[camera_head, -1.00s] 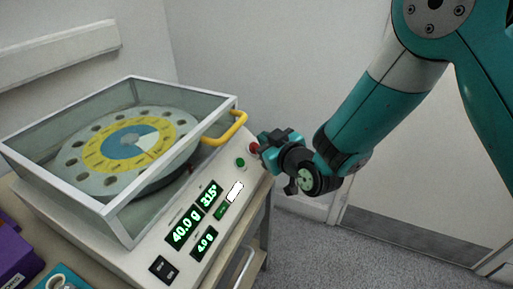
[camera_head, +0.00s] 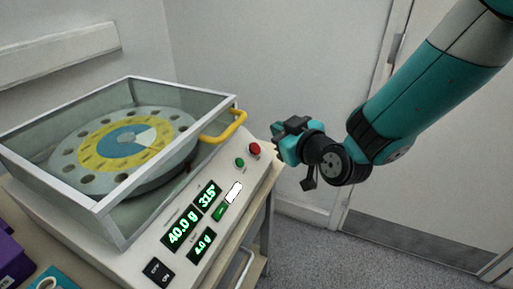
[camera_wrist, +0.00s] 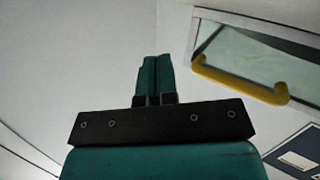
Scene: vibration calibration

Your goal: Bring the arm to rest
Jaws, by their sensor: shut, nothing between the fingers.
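My gripper (camera_head: 277,147) is at the end of the teal arm, just right of the machine's control panel and beside the red button (camera_head: 254,149). In the wrist view its two teal fingers (camera_wrist: 154,78) are together, with nothing between them. The balancing machine (camera_head: 150,262) stands at the left, with its clear cover closed over a disc (camera_head: 68,146) with a yellow and blue face. The cover's yellow handle (camera_head: 226,130) also shows in the wrist view (camera_wrist: 240,85). The displays (camera_head: 181,231) read 40.0 g, 315° and 4.0 g.
A green button (camera_head: 239,162) sits beside the red one. A purple box (camera_head: 10,258) and a teal item (camera_head: 58,280) lie at the lower left. A wall (camera_head: 290,60) and a door (camera_head: 440,150) stand behind my arm. Grey floor (camera_head: 330,255) at the lower right is clear.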

